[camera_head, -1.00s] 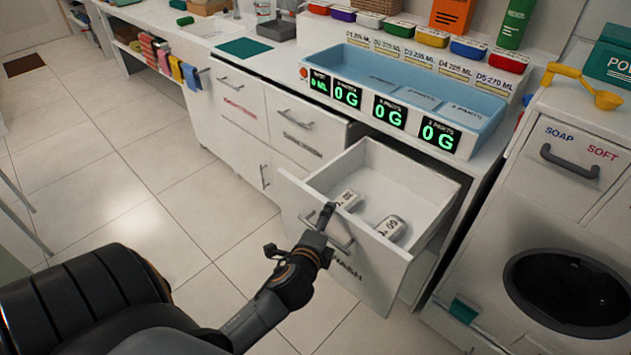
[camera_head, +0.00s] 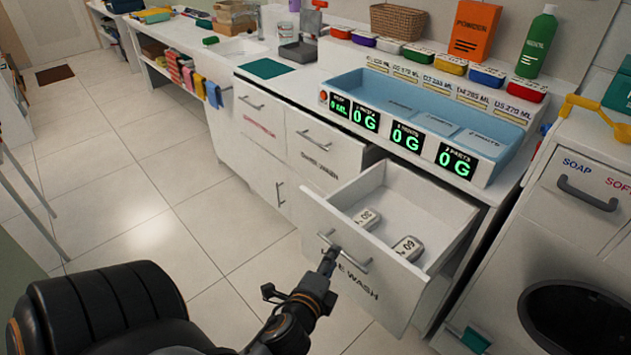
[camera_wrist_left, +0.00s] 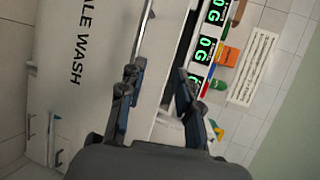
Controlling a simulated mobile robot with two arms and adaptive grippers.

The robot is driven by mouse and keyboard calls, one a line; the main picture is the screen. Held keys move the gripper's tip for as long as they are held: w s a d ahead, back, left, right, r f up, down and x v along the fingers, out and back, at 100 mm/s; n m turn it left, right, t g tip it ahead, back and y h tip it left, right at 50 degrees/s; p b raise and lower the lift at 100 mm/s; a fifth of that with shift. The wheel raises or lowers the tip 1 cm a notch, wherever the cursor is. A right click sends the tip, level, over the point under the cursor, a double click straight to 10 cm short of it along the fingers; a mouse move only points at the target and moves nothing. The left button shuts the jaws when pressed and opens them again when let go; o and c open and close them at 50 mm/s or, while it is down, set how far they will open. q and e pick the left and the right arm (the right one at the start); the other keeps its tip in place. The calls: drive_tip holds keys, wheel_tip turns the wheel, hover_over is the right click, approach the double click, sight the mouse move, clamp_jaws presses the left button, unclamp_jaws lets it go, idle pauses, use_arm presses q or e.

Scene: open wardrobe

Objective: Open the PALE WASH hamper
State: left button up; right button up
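The PALE WASH hamper (camera_head: 415,290) is a white drawer that stands pulled out from the counter, its inside showing. Its front label is partly covered by my gripper in the head view and reads "ALE WASH" in the left wrist view (camera_wrist_left: 62,60). Its bar handle (camera_head: 357,264) is on the front. Two white numbered blocks, one at the left (camera_head: 367,218) and one marked 60 (camera_head: 408,248), lie inside. My left gripper (camera_head: 299,273) is open at the handle, its upper finger overlapping the handle's left end; contact is unclear. Its spread fingers show in the wrist view (camera_wrist_left: 157,92). My right gripper is not in view.
A blue tray (camera_head: 400,100) with digital displays sits on the counter above the drawer. A washer (camera_head: 575,310) stands at the right. The tiled floor (camera_head: 150,190) at the left is clear.

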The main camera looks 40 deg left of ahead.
use_arm(q)
drive_tip(key=v, duration=0.8)
drive_tip(key=shift+s+f+b, duration=0.15)
drive_tip(key=shift+f+b, duration=0.25)
drive_tip(key=shift+b, duration=0.05)
idle(0.5)
drive_tip(key=shift+f, duration=0.1)
